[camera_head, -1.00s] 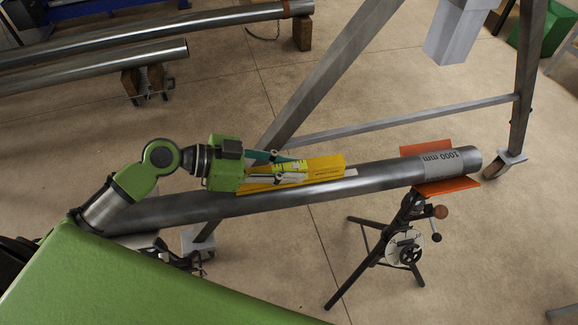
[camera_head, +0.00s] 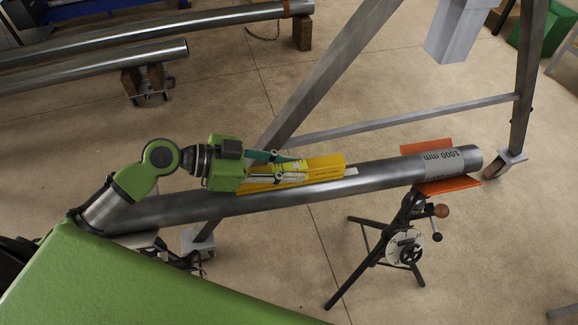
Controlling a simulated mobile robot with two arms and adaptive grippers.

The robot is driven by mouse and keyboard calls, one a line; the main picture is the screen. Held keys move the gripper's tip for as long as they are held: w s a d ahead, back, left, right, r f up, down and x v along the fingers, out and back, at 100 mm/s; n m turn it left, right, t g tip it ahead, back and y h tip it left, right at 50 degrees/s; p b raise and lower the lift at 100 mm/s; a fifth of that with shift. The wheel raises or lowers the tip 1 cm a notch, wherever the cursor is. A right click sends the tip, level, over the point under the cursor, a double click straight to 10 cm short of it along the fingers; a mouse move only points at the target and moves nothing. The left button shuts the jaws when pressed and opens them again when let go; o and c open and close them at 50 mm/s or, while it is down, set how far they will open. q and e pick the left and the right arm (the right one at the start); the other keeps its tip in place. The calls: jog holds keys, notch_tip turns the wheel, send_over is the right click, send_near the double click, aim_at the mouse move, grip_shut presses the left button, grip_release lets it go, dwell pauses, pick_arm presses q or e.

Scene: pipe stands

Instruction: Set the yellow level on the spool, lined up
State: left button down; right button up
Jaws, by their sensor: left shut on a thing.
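The yellow level (camera_head: 325,166) lies along the top of the grey steel spool (camera_head: 375,181), nearly in line with it. My left gripper (camera_head: 296,168) is shut on the level near its middle, its fingers reaching in from the left. Whether the level's underside touches the spool all along cannot be told. My right gripper is not in view.
The pipe stand (camera_head: 402,240) has a crank and dial under the spool's right end. A grey steel frame (camera_head: 330,85) stands behind the spool. Two more pipes (camera_head: 95,70) lie at upper left. Open floor (camera_head: 510,240) is at right.

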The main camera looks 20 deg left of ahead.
pick_arm(q)
jog(key=shift+f, duration=0.2)
dwell(0.5)
jog(key=c, duration=2.4)
grip_release()
jog(key=shift+c, duration=0.2)
jog(key=o, duration=0.3)
jog(key=shift+o, duration=0.5)
jog(key=o, duration=0.5)
